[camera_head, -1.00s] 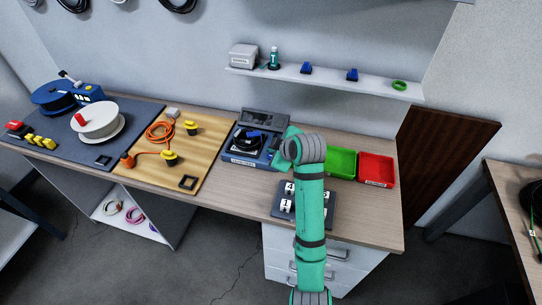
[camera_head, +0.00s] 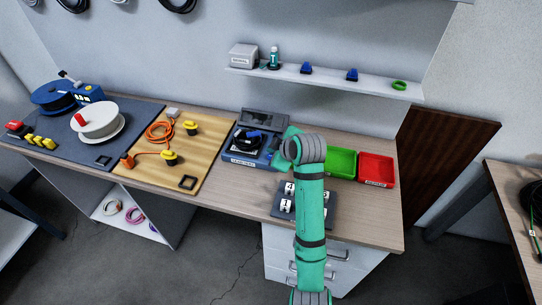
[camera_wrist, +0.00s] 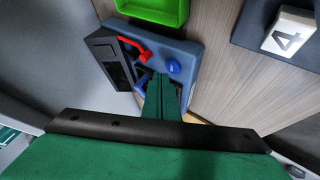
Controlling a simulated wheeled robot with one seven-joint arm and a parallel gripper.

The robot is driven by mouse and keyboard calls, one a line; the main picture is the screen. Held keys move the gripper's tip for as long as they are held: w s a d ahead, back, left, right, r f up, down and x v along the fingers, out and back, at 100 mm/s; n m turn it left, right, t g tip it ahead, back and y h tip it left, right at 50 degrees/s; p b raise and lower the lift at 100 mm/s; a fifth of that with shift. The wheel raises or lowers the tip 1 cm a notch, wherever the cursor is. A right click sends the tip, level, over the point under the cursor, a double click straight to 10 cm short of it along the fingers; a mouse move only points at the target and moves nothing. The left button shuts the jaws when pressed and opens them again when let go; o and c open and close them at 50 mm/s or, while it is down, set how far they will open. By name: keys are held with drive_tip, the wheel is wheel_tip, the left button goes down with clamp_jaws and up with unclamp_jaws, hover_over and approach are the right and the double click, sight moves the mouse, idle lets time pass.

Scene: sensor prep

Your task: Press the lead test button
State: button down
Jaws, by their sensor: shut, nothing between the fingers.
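The lead tester (camera_head: 232,160) is a blue box with a dark raised panel (camera_head: 266,118) at its back, standing on the bench left of my arm. In the wrist view its blue top (camera_wrist: 190,48) carries a round blue button (camera_wrist: 174,66) and a red lever-like part (camera_wrist: 134,47). My gripper (camera_wrist: 161,80) is shut and empty, its tips over the tester close beside the blue button. I cannot tell whether they touch the tester. In the head view my arm hides the fingers and the tester's right side.
A green tray (camera_head: 341,161) and a red tray (camera_head: 376,168) stand right of the tester. A dark board with numbered white blocks (camera_head: 284,204) lies in front, partly behind my arm. A wooden board (camera_head: 205,150) with an orange cable lies to the left. A shelf (camera_head: 320,84) hangs above.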

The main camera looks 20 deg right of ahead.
drive_tip(key=shift+f, duration=0.15)
idle(0.4)
drive_tip(key=shift+f, duration=0.3)
drive_tip(key=shift+f, duration=0.45)
idle(0.8)
idle(0.3)
drive_tip(key=shift+r, duration=0.9)
drive_tip(key=shift+r, duration=2.5)
